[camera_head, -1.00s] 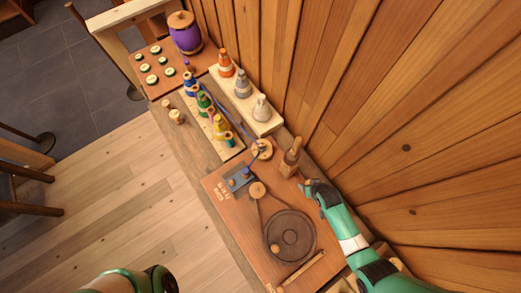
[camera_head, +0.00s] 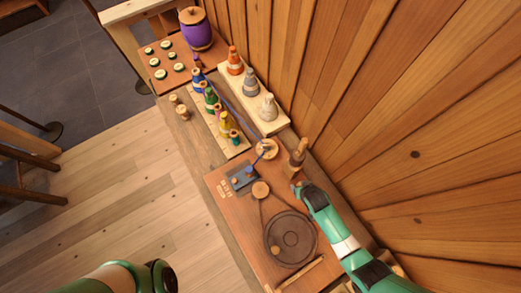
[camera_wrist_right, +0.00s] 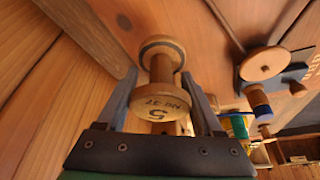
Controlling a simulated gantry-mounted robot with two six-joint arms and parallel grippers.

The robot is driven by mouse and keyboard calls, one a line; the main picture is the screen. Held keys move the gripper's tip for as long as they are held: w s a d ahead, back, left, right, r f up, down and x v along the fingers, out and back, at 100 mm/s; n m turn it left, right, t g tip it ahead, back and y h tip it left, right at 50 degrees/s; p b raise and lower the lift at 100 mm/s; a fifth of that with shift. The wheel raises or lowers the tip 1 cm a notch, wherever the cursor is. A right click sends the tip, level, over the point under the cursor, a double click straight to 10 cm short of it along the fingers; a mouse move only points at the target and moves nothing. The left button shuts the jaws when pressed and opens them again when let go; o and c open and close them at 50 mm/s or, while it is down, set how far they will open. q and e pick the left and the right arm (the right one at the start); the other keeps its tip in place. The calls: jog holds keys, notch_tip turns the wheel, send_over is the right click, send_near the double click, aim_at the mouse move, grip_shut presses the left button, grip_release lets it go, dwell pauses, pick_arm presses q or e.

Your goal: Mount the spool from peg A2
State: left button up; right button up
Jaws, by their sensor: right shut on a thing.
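A pale turned wooden spool (camera_wrist_right: 163,88) fills the middle of the right wrist view. Its near end face is marked with a 5 and smaller characters; a dark-ringed flange shows at its far end. My right gripper (camera_head: 297,184) is shut on this spool, with one finger on each side in the wrist view. In the head view it is beside an upright turned wooden piece (camera_head: 298,153); I cannot tell whether that is the held spool. A narrow rack (camera_head: 236,150) holds several coloured spools. Peg labels are unreadable.
A pale rack (camera_head: 253,108) bears orange, grey and beige cones. A purple barrel (camera_head: 196,32) stands beyond. The plank wall (camera_head: 400,140) closes the right.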

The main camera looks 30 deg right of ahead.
jog(key=shift+w+a, duration=0.7)
jog(key=shift+a, duration=0.45)
jog(key=shift+w+a, duration=0.75)
jog(key=shift+a, duration=0.45)
jog(key=shift+w+a, duration=0.7)
jog(key=shift+a, duration=0.45)
jog(key=shift+w+a, duration=0.35)
jog(key=shift+a, duration=0.25)
jog(key=shift+w+a, duration=0.35)
jog(key=shift+a, duration=0.2)
jog(key=shift+w+a+b, duration=0.3)
jog(key=shift+w+a, duration=0.15)
jog(key=shift+a, duration=0.3)
jog(key=shift+w+a+b, duration=0.3)
jog(key=shift+w+a, duration=0.15)
jog(key=shift+a, duration=0.35)
jog(key=shift+w+a+b, duration=0.3)
jog(key=shift+w+a, duration=0.15)
jog(key=shift+a, duration=0.3)
jog(key=shift+f+b, duration=0.3)
jog(key=shift+f+b, duration=0.6)
jog(key=shift+b, duration=0.05)
jog(key=o, duration=1.1)
